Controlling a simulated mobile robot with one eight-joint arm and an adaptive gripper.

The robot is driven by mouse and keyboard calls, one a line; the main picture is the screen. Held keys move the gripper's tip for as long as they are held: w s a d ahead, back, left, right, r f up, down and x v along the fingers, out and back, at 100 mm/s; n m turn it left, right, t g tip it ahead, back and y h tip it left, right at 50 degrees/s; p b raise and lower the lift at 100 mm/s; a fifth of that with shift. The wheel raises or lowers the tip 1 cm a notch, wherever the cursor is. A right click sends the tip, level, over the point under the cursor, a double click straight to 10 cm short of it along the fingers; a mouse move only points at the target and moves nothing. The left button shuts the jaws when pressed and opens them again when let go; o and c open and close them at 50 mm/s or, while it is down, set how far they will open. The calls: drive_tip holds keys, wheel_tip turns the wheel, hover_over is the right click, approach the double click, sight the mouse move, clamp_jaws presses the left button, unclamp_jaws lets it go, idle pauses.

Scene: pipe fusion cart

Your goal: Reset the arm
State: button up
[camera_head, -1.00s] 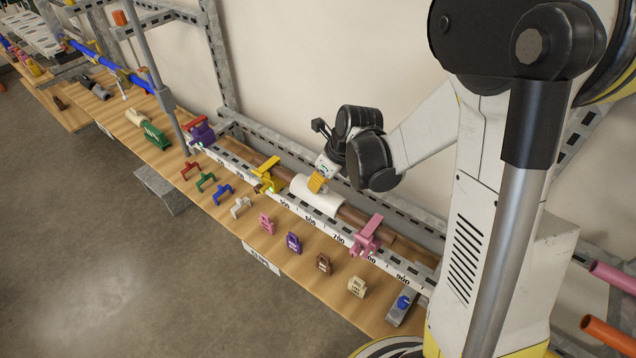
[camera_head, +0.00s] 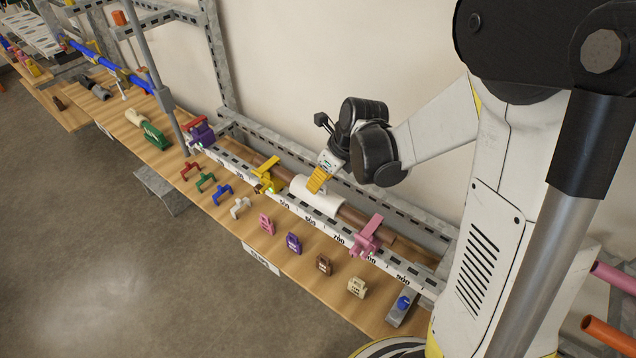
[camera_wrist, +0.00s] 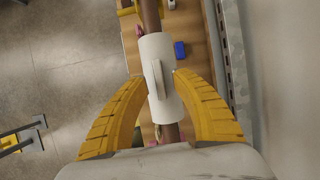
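My gripper (camera_head: 319,180) is in the head view just above the white sleeve (camera_head: 312,199) on the brown pipe (camera_head: 352,215). In the wrist view my gripper's yellow fingers (camera_wrist: 160,82) are spread wide, one on each side of the white sleeve (camera_wrist: 160,60), with nothing held. The fingertips look apart from the sleeve. My arm reaches in from the right, bent at the dark wrist joints.
A yellow clamp (camera_head: 265,174) and a pink clamp (camera_head: 367,237) sit on the pipe. Several coloured clips, including a purple one (camera_head: 293,243), line the wooden bench (camera_head: 225,215). A grey metal frame (camera_head: 218,60) stands behind. The floor in front is clear.

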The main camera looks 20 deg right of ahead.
drive_tip(key=v, duration=1)
drive_tip(key=s+a+f+n+t+h+b, duration=0.1)
drive_tip(key=s+f+n+b, duration=0.2)
drive_tip(key=n, duration=1.1)
drive_tip(key=s+a+f+n+t+h+b, duration=0.1)
drive_tip(key=s+f+n+t+b, duration=0.1)
drive_tip(key=s+n+b, duration=0.5)
drive_tip(key=s+n, duration=0.4)
drive_tip(key=n, duration=0.4)
drive_tip(key=shift+a+f+h+b, duration=0.3)
drive_tip(key=shift+a+f+b, duration=0.05)
drive_tip(key=shift+b, duration=0.05)
